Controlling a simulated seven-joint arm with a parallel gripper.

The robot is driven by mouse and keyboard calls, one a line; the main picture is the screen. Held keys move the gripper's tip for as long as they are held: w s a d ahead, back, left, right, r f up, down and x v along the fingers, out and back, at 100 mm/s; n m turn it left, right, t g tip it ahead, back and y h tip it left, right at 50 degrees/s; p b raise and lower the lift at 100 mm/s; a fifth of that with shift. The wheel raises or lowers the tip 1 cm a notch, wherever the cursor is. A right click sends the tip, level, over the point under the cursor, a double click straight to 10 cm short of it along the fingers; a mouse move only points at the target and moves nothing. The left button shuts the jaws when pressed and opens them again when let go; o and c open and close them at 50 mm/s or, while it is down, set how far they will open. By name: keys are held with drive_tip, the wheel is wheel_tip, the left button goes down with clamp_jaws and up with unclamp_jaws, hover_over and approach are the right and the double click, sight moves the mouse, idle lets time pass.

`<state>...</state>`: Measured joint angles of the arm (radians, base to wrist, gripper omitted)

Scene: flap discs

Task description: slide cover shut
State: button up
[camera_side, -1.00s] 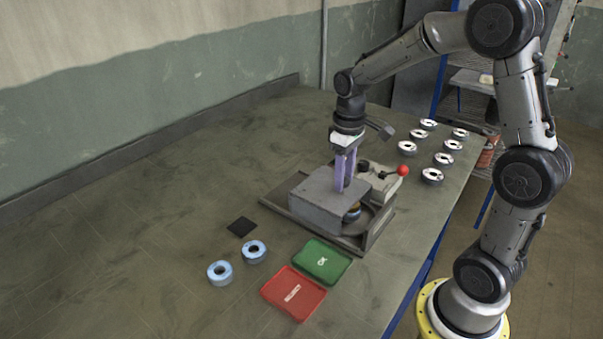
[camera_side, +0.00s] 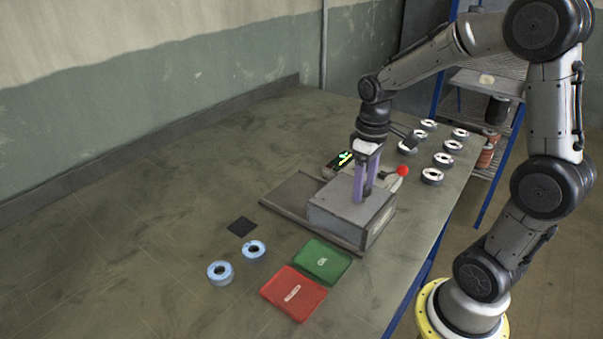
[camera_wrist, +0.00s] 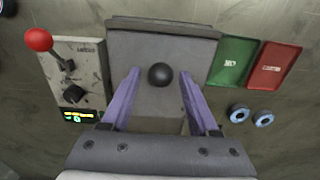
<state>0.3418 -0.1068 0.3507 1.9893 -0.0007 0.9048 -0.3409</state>
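The grey box-shaped cover (camera_side: 338,222) sits at the right end of its dark base tray (camera_side: 292,197), which lies bare on the left. The cover hides the spot where a disc showed earlier. My gripper (camera_side: 362,198) is low over the cover's top. In the wrist view, my gripper (camera_wrist: 160,74) has its purple fingers on either side of the cover's round black knob (camera_wrist: 160,75), with a gap on both sides. The cover (camera_wrist: 140,45) fills the middle there. My gripper is open and holds nothing.
A control box (camera_wrist: 88,60) with a red-ball lever (camera_side: 402,171) and lit display (camera_side: 345,158) stands behind the cover. A green tray (camera_side: 320,262), a red tray (camera_side: 293,294), two blue-ringed discs (camera_side: 220,273) and a black pad (camera_side: 242,227) lie in front. Several discs (camera_side: 432,176) stand at right.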

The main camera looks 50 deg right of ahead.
drive_tip(key=shift+o, duration=0.2)
drive_tip(key=shift+r, duration=4)
